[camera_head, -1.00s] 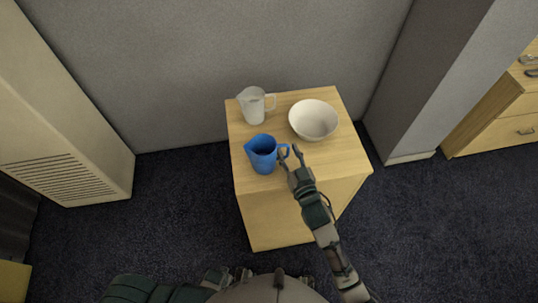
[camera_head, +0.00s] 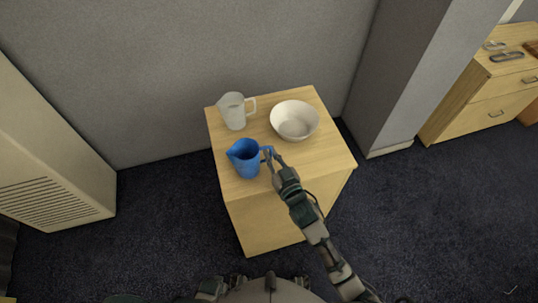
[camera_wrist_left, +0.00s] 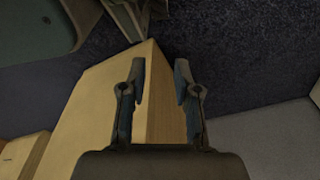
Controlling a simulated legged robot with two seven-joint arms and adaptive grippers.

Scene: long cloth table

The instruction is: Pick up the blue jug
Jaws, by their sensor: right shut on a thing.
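The blue jug (camera_head: 246,160) stands upright near the front left of the small wooden cabinet's top (camera_head: 310,158). Its handle points right. My right gripper (camera_head: 268,156) is at the jug's handle and is shut on it, and its fingers partly hide the handle. I cannot tell whether the jug's base is lifted off the top. My left gripper (camera_wrist_left: 160,85) shows in the left wrist view with its two fingers apart and nothing between them. The left gripper does not show in the head view.
A pale jug (camera_head: 234,112) stands behind the blue jug. A white bowl (camera_head: 295,120) sits at the back right of the top. A grey wall (camera_head: 180,60) is behind the cabinet. A grey pillar and another wooden cabinet (camera_head: 490,95) are at the right.

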